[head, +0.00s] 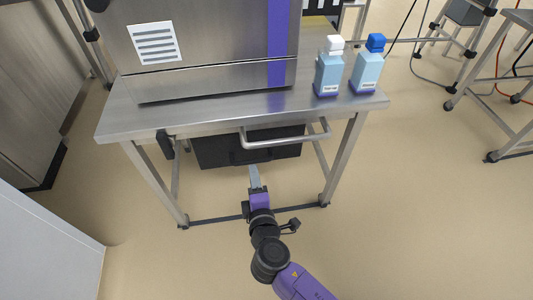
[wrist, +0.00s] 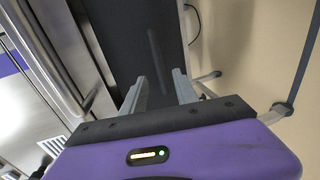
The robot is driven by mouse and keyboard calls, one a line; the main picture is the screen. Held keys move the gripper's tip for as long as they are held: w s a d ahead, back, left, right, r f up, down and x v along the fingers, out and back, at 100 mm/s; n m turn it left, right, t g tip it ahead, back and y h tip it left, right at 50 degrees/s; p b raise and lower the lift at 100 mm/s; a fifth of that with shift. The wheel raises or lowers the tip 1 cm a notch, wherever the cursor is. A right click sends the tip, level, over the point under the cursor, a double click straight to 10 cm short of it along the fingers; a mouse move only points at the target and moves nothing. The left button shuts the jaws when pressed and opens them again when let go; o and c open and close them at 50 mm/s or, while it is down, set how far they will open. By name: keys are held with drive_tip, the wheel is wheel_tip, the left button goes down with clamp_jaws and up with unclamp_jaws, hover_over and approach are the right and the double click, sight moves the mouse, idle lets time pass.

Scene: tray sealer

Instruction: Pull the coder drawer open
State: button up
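The coder drawer (head: 215,151) is a dark box under the steel table, with a dark bar-like handle (head: 252,157) low on its front. It looks closed, though its depth is hard to judge. In the wrist view its dark front (wrist: 120,30) fills the upper middle, and the handle (wrist: 154,48) shows as a slim bar ahead of the fingers. My gripper (head: 254,170) is just in front of and below the handle. In the wrist view my gripper (wrist: 160,80) is open, its two grey fingers apart with nothing between them. Contact with the handle is not visible.
A U-shaped steel rail (head: 286,142) juts from the table (head: 220,115) above the drawer's right half. A black box (head: 165,144) hangs at the front left. Two bottles (head: 328,75) (head: 367,72) stand on the right of the table, beside the steel machine. The floor in front is clear.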

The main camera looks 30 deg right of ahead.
sight(251, 160)
drive_tip(key=b+x, duration=0.1)
drive_tip(key=x, duration=0.6)
drive_tip(key=shift+w+d+b, duration=0.2)
drive_tip(key=shift+w+b, duration=0.1)
clamp_jaws()
drive_tip(key=shift+a+f, duration=0.1)
idle(1.1)
